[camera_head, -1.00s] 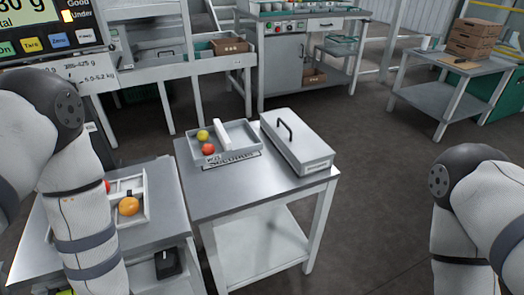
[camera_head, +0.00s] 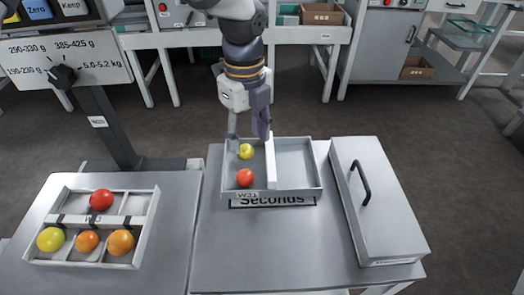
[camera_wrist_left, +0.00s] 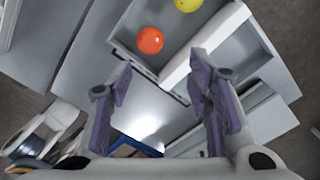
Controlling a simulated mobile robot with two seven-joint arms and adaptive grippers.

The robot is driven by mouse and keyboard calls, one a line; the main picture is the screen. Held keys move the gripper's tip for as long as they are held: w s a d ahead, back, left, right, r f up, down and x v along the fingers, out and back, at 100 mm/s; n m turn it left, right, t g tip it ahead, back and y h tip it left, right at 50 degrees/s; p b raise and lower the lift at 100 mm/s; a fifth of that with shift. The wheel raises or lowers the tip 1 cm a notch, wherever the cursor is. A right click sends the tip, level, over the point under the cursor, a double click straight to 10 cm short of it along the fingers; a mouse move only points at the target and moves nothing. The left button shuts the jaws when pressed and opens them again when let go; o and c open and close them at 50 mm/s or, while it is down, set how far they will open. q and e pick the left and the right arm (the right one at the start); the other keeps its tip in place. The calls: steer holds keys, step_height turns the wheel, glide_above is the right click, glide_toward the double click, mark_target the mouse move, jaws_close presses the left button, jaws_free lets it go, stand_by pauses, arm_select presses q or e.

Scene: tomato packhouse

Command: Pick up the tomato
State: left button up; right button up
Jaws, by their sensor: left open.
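The open-topped tray (camera_head: 318,172) labelled Seconds holds two tomatoes in its left compartment, left of a white divider (camera_head: 270,164). The yellow tomato (camera_head: 246,151) is at the back and the red tomato (camera_head: 245,178) at the front. My left gripper (camera_head: 249,137) is open and empty, pointing down above the tray's back left part, near the yellow tomato. In the left wrist view, the red tomato (camera_wrist_left: 150,40) lies beyond the open fingers (camera_wrist_left: 160,68), and the yellow tomato (camera_wrist_left: 188,5) is cut by the top edge. My right gripper is out of view.
A closed grey box (camera_head: 385,210) with a black handle stands right of the tray. A sectioned tray (camera_head: 150,215) with several red, yellow and orange tomatoes sits on the left table. A post with a sign (camera_head: 65,60) stands behind it. The table front is clear.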

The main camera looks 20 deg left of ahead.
arm_select(q)
glide_above(245, 173)
steer(key=f, duration=0.5)
steer(key=shift+s+d+f+b, duration=0.1)
steer(key=shift+d+f+b, duration=0.05)
steer(key=shift+d+b, duration=0.15)
steer(key=f, duration=0.6)
steer(key=shift+a+f, duration=0.1)
steer(key=shift+a, duration=0.2)
steer(key=shift+f, duration=0.1)
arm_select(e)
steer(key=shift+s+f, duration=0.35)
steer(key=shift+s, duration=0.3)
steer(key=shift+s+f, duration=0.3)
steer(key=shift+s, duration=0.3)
arm_select(q)
steer(key=shift+c, duration=0.2)
steer(key=c, duration=0.6)
